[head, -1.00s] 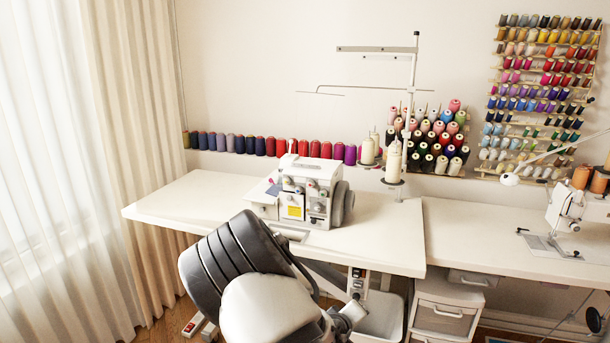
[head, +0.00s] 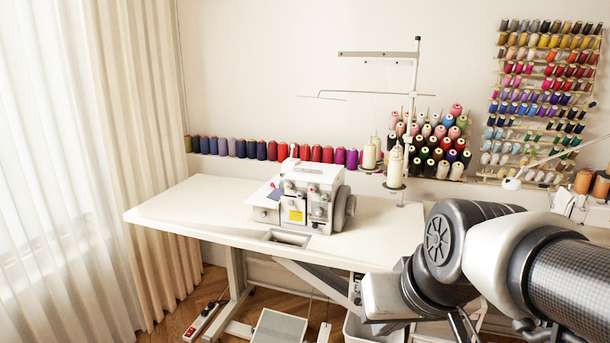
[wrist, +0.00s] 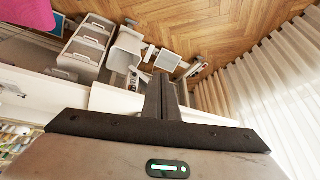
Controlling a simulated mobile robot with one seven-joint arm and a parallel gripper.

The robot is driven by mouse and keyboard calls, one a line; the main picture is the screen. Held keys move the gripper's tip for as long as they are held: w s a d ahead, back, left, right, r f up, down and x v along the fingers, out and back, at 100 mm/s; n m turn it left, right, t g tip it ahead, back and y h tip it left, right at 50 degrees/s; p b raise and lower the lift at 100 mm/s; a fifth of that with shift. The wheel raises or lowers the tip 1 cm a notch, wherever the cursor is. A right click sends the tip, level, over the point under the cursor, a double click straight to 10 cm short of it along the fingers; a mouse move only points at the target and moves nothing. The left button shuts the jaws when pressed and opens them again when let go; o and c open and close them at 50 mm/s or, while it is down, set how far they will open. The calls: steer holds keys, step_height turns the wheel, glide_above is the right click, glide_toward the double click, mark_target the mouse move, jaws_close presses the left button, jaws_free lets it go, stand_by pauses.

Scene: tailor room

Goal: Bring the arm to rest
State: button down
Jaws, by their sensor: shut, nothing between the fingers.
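My gripper (wrist: 161,84) shows in the wrist view with its dark fingers together and nothing between them. It hangs in free air, and the room looks tilted behind it. In the head view my arm is folded at the lower right, in front of the right end of the white sewing table (head: 180,208). The fingers cannot be made out clearly there. My arm hides the right-hand table and most of the sewing machine on it.
A white serger (head: 312,200) stands on the table, below thread spools (head: 270,150). A thread stand (head: 416,90) rises behind it. Curtains (head: 135,150) hang at left. Drawers (wrist: 85,45), a foot pedal (wrist: 168,60) and wooden floor (wrist: 220,35) show in the wrist view.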

steer(key=s+d+r+h, duration=0.1)
steer(key=s+d+r, duration=0.15)
steer(key=s, duration=0.35)
step_height(320, 180, up, 21)
steer(key=p, duration=2.2)
steer(key=shift+w+a+m, duration=0.15)
steer(key=shift+w+m, duration=0.1)
steer(key=shift+m, duration=0.05)
steer(key=shift+f, duration=0.15)
